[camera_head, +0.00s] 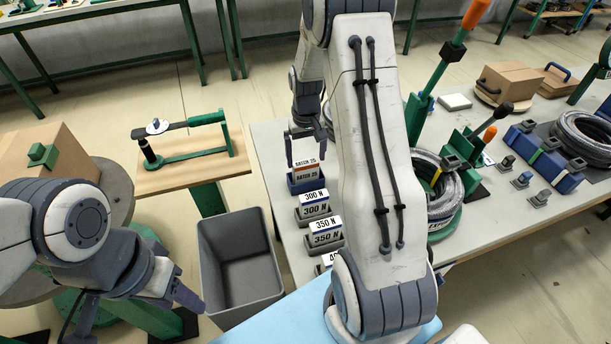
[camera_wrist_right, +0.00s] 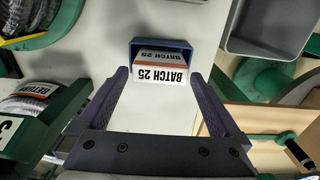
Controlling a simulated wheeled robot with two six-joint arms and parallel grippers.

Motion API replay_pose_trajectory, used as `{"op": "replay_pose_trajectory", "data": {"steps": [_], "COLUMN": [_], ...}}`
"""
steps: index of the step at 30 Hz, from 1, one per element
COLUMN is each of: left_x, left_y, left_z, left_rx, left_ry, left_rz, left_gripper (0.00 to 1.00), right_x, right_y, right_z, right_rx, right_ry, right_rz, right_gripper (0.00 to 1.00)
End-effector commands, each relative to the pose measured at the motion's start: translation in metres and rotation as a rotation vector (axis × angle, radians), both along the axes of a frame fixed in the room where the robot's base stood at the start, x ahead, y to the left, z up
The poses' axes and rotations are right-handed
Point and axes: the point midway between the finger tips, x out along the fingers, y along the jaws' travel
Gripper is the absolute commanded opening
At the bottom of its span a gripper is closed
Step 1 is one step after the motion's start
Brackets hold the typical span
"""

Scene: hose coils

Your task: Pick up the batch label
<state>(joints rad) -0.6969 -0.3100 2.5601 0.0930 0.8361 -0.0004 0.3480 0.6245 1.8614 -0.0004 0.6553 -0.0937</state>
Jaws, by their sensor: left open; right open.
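The batch label (camera_head: 305,167) is a small white card with an orange band, printed "BATCH 25". It stands in a dark blue holder (camera_head: 306,184) at the left edge of the bench. In the right wrist view the label (camera_wrist_right: 161,75) shows between my right gripper's purple fingertips, in front of the blue holder (camera_wrist_right: 160,43). My right gripper (camera_head: 305,147) is open around the label's upper part; I cannot tell whether a finger touches it. My left gripper (camera_head: 137,306) is open and empty at the lower left, away from the bench.
Holders with "300 N" (camera_head: 314,205) and "350 N" (camera_head: 325,233) cards line the bench edge nearer to me. A grey bin (camera_head: 240,261) stands left of the bench. Hose coils (camera_head: 438,185) and green fixtures stand to the right. My right arm hides part of the bench.

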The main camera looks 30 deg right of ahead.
Motion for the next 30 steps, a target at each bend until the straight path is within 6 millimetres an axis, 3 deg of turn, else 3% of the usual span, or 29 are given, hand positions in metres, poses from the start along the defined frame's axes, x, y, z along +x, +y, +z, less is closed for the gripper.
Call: {"op": "replay_pose_trajectory", "data": {"steps": [12, 20, 21, 26, 30], "left_x": [0.0, 0.0, 0.0, 0.0, 0.0], "left_y": [0.0, 0.0, 0.0, 0.0, 0.0], "left_z": [0.013, 0.013, 0.013, 0.013, 0.013], "left_rx": [0.0, 0.0, 0.0, 0.0, 0.0], "left_ry": [0.0, 0.0, 0.0, 0.0, 0.0], "left_rz": [0.0, 0.0, 0.0, 0.0, 0.0], "left_gripper": [0.5, 0.5, 0.5, 0.5, 0.5], "right_x": [0.002, 0.003, 0.003, 0.003, 0.003], "right_y": [0.0, -0.001, -0.001, -0.001, -0.001], "right_z": [-0.05, -0.054, -0.054, -0.053, -0.053], "right_rx": [0.001, 0.0, 0.0, 0.0, 0.0], "right_ry": [0.002, 0.0, 0.0, 0.0, 0.0], "right_rz": [0.001, 0.0, 0.0, 0.0, 0.0], "right_gripper": [1.0, 1.0, 0.92, 0.33, 0.33]}}
